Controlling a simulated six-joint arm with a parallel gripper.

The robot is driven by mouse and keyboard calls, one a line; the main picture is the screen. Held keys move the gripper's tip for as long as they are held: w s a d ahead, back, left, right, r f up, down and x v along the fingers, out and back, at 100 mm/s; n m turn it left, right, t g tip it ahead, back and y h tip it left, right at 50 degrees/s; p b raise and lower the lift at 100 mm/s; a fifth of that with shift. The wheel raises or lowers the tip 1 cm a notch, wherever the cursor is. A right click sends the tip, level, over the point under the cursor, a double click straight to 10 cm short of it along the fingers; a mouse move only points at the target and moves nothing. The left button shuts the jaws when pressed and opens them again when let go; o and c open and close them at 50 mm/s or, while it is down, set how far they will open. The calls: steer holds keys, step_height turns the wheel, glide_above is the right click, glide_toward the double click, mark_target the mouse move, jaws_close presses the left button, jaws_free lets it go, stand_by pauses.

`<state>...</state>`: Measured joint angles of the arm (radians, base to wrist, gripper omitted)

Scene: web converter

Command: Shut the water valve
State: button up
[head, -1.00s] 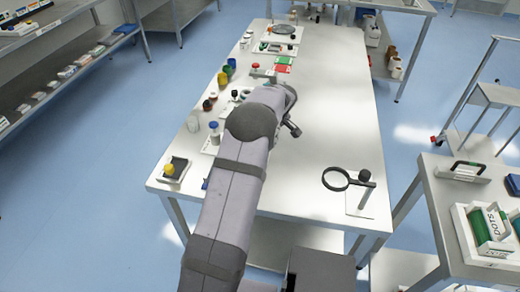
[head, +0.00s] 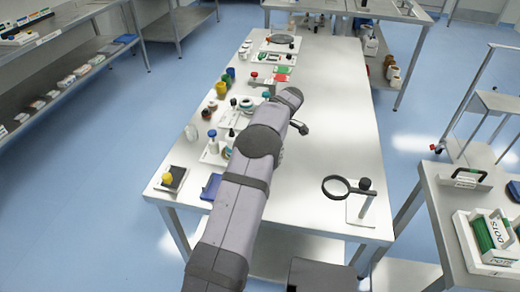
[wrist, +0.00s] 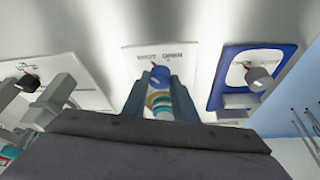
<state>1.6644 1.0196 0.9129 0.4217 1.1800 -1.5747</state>
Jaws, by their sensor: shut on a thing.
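In the wrist view my gripper (wrist: 159,84) points at the table. A blue knob (wrist: 160,73) with a red mark shows just beyond the fingertips on a white lettered plate (wrist: 145,53). A red-topped handle (head: 254,75), perhaps the water valve, stands on a grey fixture (head: 263,83) on the table's left side. I cannot tell whether the ringed piece belongs to it.
The white table (head: 330,120) is clear on its right half, apart from a magnifier ring (head: 335,187) on a stand. A blue-topped knob (head: 212,134), a blue tray (head: 211,186) and a yellow knob (head: 167,178) line the left edge. Shelving (head: 70,90) stands further left.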

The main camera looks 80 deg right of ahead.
steer(key=o, duration=1)
steer(key=shift+o, duration=0.2)
steer(key=shift+r, duration=0.15)
steer(key=b+v, duration=0.1)
steer(key=v, duration=0.6)
